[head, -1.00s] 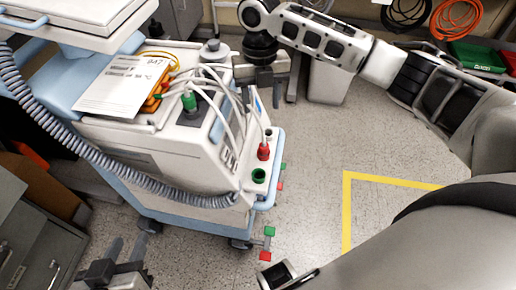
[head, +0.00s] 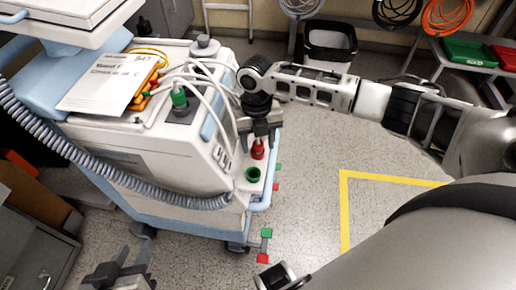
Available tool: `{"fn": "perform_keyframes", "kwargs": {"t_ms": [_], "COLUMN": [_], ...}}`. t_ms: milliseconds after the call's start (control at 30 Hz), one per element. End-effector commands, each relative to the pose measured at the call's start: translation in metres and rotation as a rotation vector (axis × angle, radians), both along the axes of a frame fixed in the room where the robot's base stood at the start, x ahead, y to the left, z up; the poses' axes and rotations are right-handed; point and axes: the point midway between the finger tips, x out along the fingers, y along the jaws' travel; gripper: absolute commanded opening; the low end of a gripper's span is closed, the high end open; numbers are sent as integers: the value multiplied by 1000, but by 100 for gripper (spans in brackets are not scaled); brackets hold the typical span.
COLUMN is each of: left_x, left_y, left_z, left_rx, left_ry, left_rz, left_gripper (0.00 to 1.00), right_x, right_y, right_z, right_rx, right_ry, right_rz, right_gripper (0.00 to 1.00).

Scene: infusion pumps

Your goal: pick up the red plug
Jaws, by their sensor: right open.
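The red plug (head: 258,150) stands upright at the right end of the pump cart (head: 150,150), behind an empty-looking green socket (head: 253,175). My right gripper (head: 261,138) points down just above the red plug, its open fingers close around or beside the plug's top; I cannot tell if they touch it. A green plug (head: 179,97) stands on top of the cart's unit with white cables near it. My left gripper (head: 118,272) is low at the bottom left, its fingers apart, away from the plugs.
A grey coiled hose (head: 100,175) hangs across the cart's front. A bin (head: 330,42) and a shelf with green and red trays (head: 470,52) stand behind. The floor at right is clear, with yellow tape (head: 343,215).

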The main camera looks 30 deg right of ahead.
Motion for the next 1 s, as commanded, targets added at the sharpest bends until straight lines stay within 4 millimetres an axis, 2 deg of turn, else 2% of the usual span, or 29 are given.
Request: {"fn": "perform_keyframes", "kwargs": {"t_ms": [200, 367, 400, 767, 867, 1000], "left_x": [4, 4, 4, 3, 2, 1], "left_y": [-1, -1, -1, -1, -1, 1], "left_z": [-2, -1, -1, 3, 7, 17], "left_rx": [1, 0, 0, -2, -1, -1], "left_ry": [-2, -2, -2, -7, -10, -24], "left_rz": [-2, -2, -2, -1, -1, 4], "left_gripper": [36, 36, 36, 36, 36, 36], "right_x": [0, 0, 0, 1, 1, 1], "right_y": [0, 0, 0, 0, 0, 0], "right_z": [-1, -1, -1, 3, 11, 33], "right_rx": [0, 0, 0, 0, 1, 2], "right_ry": [-1, -1, -1, -2, -2, -5], "right_rz": [0, 0, 0, 0, -1, 0], "right_gripper": [50, 5, 0, 0, 0, 0]}}
